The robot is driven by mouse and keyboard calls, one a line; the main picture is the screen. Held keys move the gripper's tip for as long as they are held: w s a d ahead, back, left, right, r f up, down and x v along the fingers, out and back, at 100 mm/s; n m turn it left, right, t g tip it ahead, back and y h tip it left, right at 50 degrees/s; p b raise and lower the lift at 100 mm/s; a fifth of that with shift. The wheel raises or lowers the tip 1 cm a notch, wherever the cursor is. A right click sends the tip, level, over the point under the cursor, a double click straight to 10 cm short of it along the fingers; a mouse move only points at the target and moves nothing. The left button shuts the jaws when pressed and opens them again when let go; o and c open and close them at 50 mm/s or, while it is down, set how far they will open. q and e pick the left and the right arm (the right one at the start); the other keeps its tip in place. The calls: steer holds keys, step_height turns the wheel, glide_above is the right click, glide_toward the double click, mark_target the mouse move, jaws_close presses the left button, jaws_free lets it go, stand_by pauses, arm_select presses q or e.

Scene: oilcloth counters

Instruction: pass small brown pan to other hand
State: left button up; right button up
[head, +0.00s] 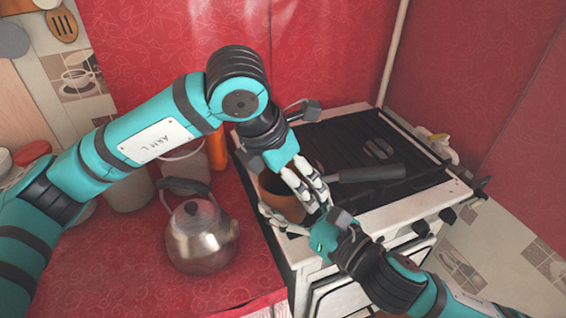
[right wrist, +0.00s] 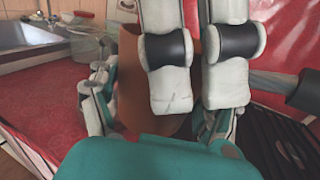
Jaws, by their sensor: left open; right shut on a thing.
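The small brown pan (head: 281,203) is held up at the front left corner of the stove, its dark handle pointing right over the hob. My right gripper (head: 318,212) is shut on the pan from the front right. My left gripper (head: 305,186) is open and reaches down from above, its fingers over the pan beside my right gripper. I cannot tell whether the left fingers touch the pan. In the right wrist view the brown pan (right wrist: 130,78) shows behind pale fingers, which hide much of it; its handle runs off to the right.
The white stove (head: 410,205) with a black grate stands below and behind the pan. A metal kettle (head: 200,238) stands on the red counter (head: 130,255) to the left. Canisters and an orange item (head: 217,150) stand behind the kettle. A sink (right wrist: 35,40) shows in the right wrist view.

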arm_select(q)
steer(key=shift+d+f, duration=0.1)
steer(key=shift+f, duration=0.15)
arm_select(e)
steer(key=shift+r, duration=0.15)
arm_select(q)
steer(key=c, duration=1.5)
steer(key=shift+r, duration=0.1)
steer(key=shift+c, duration=0.3)
arm_select(e)
steer(key=o, duration=1.7)
steer(key=shift+c, duration=0.2)
